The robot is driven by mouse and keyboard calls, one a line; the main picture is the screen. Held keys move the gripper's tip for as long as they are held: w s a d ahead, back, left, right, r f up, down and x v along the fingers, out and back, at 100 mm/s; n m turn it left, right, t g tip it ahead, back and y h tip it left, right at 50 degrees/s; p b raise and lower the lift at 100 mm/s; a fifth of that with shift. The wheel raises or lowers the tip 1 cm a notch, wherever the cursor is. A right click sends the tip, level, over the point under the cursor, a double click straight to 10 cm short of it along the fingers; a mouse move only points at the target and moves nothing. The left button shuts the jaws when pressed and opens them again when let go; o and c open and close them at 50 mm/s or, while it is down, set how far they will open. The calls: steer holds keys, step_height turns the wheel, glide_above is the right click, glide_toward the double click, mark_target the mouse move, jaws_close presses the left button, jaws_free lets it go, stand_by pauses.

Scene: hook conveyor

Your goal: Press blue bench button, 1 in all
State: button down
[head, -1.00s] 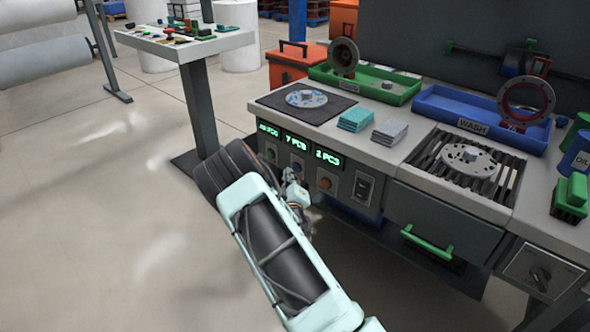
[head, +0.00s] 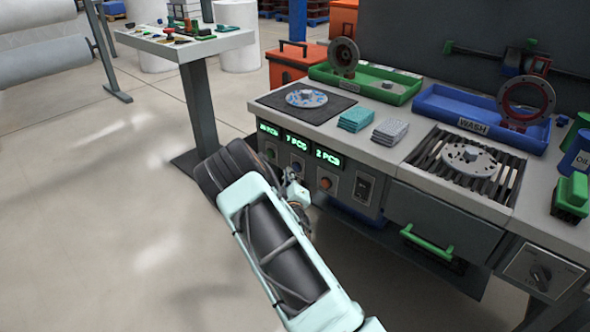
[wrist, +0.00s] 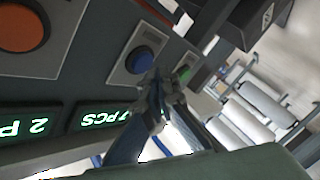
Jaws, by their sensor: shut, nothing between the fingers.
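The blue button (wrist: 140,61) sits in a pale square plate on the bench's dark front panel in the wrist view. In the head view the blue button (head: 297,167) shows just above my gripper (head: 295,188), partly hidden. My gripper (wrist: 159,88) is shut and empty, with its fingertips close beside the blue button's lower edge in the wrist view. I cannot tell whether they touch it. The green display reading 7 PCS (head: 297,142) is above the blue button in the head view.
An orange button (head: 326,183) and a rocker switch (head: 363,187) are to the right on the panel. A green button (wrist: 184,74) is on the blue button's other side. The bench top (head: 300,122) overhangs the panel. Open floor (head: 110,230) is at left.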

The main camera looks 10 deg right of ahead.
steer(key=shift+w+d, duration=0.2)
steer(key=shift+d, duration=0.05)
steer(key=shift+w+d+b, duration=0.25)
steer(key=shift+d+b, duration=0.15)
stand_by(0.8)
steer(key=shift+a, duration=0.1)
steer(key=shift+s+a, duration=0.5)
steer(key=shift+a, duration=0.1)
steer(key=s+a, duration=0.1)
steer(key=a, duration=0.1)
steer(key=s+a, duration=0.2)
stand_by(0.5)
stand_by(0.4)
